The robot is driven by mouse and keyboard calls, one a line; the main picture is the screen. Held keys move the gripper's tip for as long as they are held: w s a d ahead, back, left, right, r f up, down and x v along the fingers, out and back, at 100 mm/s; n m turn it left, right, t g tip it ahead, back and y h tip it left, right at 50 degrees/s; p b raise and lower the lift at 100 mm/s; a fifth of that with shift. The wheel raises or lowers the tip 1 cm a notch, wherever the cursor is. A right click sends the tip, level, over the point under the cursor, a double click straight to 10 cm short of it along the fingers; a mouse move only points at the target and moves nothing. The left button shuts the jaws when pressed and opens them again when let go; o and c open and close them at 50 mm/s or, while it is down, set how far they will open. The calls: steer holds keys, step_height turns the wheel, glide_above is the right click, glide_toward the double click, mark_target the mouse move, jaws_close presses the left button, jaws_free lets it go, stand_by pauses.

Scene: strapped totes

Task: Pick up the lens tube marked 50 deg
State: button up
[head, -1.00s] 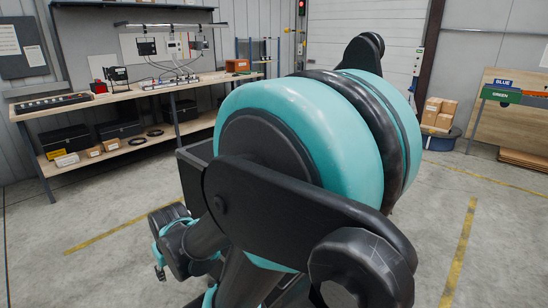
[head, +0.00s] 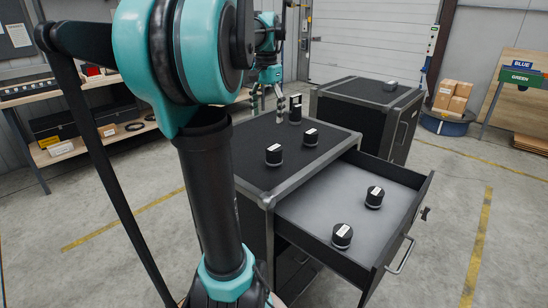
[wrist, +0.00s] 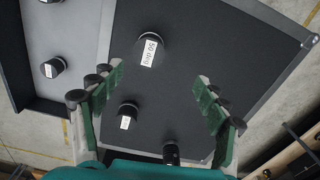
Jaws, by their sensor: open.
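The lens tube marked 50 deg (wrist: 152,48) is a short black cylinder with a white label, upright on the dark cabinet top (wrist: 235,45). By its place, it is the tube (head: 274,155) nearest the cabinet's front left corner in the head view, where its label is too small to read. My gripper (wrist: 159,72) is open and empty, its green-padded fingers spread wide. The tube appears just beyond and between the fingertips in the wrist view. In the head view my gripper (head: 266,105) hangs at the far end of the cabinet top, apart from this tube.
Two other tubes (wrist: 128,115) (wrist: 170,152) stand on the top, nearer my gripper. The pulled-out drawer (head: 310,205) holds two more tubes (head: 374,197) (head: 342,236). A second cabinet (head: 362,125) stands behind. A workbench (head: 45,155) is at the left.

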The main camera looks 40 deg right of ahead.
mark_target(274, 147)
steer(key=shift+m, duration=0.4)
steer(key=f, duration=0.5)
steer(key=s+d+f, duration=0.1)
steer(key=f, duration=0.9)
steer(key=shift+s+d+f, duration=0.25)
steer(key=shift+d+f, duration=0.05)
steer(key=shift+f, duration=0.1)
steer(key=c, duration=1.5)
steer(key=shift+r, duration=0.15)
